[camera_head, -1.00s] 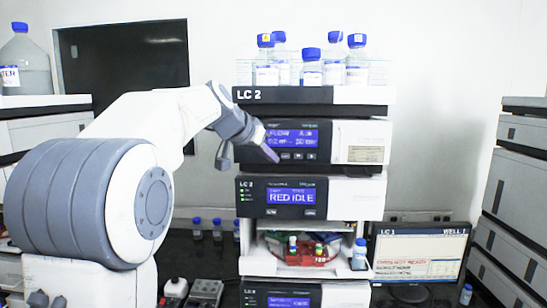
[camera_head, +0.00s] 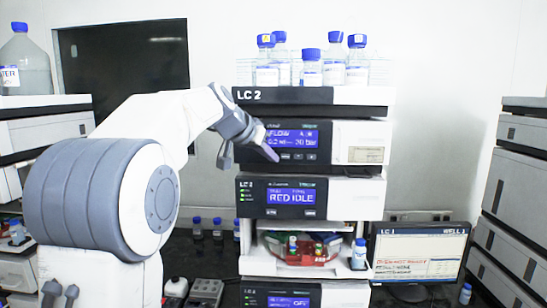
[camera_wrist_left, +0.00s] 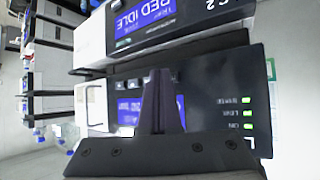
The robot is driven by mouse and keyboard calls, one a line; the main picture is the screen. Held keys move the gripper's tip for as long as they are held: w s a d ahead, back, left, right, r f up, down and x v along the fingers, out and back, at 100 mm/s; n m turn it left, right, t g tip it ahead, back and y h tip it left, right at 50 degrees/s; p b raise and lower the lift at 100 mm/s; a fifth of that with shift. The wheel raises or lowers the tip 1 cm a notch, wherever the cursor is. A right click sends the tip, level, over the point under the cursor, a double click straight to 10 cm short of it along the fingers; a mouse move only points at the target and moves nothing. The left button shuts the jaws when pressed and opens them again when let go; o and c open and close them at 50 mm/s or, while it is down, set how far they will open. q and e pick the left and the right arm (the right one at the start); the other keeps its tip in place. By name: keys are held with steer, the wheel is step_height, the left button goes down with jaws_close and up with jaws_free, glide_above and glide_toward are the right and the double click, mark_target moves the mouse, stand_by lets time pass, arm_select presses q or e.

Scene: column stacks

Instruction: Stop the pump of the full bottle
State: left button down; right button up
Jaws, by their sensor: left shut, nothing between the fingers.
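My left gripper (camera_head: 270,153) is shut and empty. Its fingertips are at the front of the upper pump module (camera_head: 320,140), by the left end of the button row under its lit blue display (camera_head: 292,138). The display shows FLOW, A and a bar reading. I cannot tell whether the fingertips touch the panel. In the left wrist view the shut fingers (camera_wrist_left: 161,98) cover part of this display, and green lamps (camera_wrist_left: 247,114) glow at the right. Several clear bottles with blue caps (camera_head: 312,70) stand on the LC 2 top tray (camera_head: 360,96); their fill levels are hard to tell. My right gripper is out of view.
Below is a second module (camera_head: 283,197) reading RED IDLE, then an open bay with a red carousel (camera_head: 305,252). A monitor (camera_head: 418,254) stands to the right. Other instrument stacks (camera_head: 515,200) stand at the far right and left.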

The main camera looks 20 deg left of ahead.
arm_select(q)
steer(key=shift+w, duration=0.2)
steer(key=shift+s, duration=0.1)
stand_by(0.4)
steer(key=shift+s+d+b, duration=0.2)
steer(key=shift+s+b, duration=0.35)
steer(key=shift+s, duration=0.15)
steer(key=s+b, duration=0.1)
steer(key=s, duration=0.1)
steer(key=s+d+b, duration=0.1)
steer(key=s+b, duration=0.1)
steer(key=s, duration=0.1)
steer(key=shift+d, duration=0.2)
steer(key=shift+w, duration=0.1)
stand_by(0.5)
